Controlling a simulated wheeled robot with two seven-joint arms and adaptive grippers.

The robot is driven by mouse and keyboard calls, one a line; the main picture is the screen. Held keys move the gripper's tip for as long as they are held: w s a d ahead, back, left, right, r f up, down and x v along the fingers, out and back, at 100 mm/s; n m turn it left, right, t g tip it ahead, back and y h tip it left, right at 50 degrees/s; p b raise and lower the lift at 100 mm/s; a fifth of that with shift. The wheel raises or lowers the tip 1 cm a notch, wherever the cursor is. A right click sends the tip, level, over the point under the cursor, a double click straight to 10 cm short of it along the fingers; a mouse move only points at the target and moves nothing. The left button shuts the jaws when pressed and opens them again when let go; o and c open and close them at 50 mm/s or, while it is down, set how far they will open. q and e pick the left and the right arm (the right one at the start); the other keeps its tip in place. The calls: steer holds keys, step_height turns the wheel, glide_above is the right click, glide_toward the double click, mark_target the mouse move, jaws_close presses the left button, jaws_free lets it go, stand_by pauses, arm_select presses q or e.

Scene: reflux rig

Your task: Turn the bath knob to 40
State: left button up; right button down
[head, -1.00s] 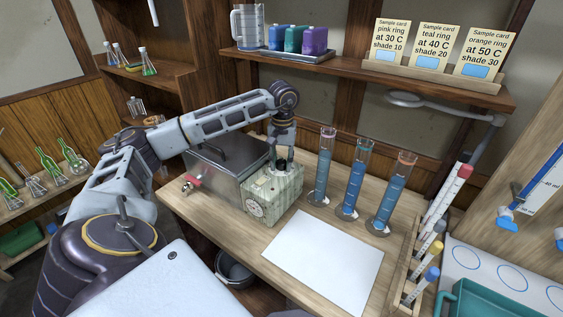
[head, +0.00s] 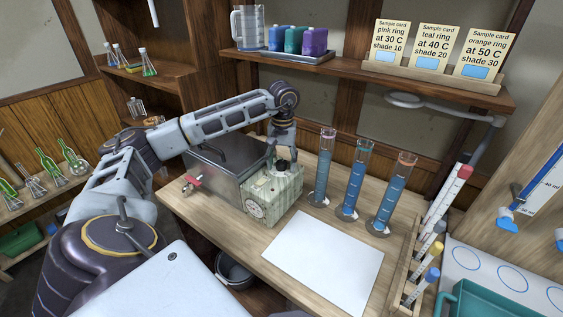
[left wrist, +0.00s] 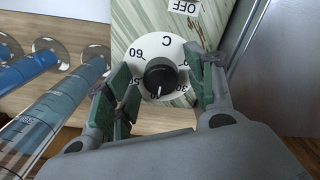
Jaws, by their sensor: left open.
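The bath knob (left wrist: 160,78) is a round black knob on a white dial (left wrist: 146,52) with numbers and a C. Its white pointer line points to the bottom of the picture; the number there is hard to read. In the head view the knob (head: 281,166) is on top of the pale green striped control box (head: 284,196). My left gripper (head: 281,154) is above it, pointing down. In the left wrist view its green-padded fingers (left wrist: 165,88) are open on either side of the knob, with visible gaps. My right gripper is not in view.
A grey lidded bath (head: 228,155) with a red-handled tap (head: 191,184) adjoins the box. Three blue-filled cylinders (head: 354,182) stand close to its right. A white sheet (head: 325,253) lies in front. Sample cards (head: 436,47) stand on the shelf above.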

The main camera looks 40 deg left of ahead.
mark_target(282, 162)
arm_select(q)
step_height(282, 162, up, 12)
stand_by(0.9)
steer(key=shift+r, duration=0.1)
stand_by(0.6)
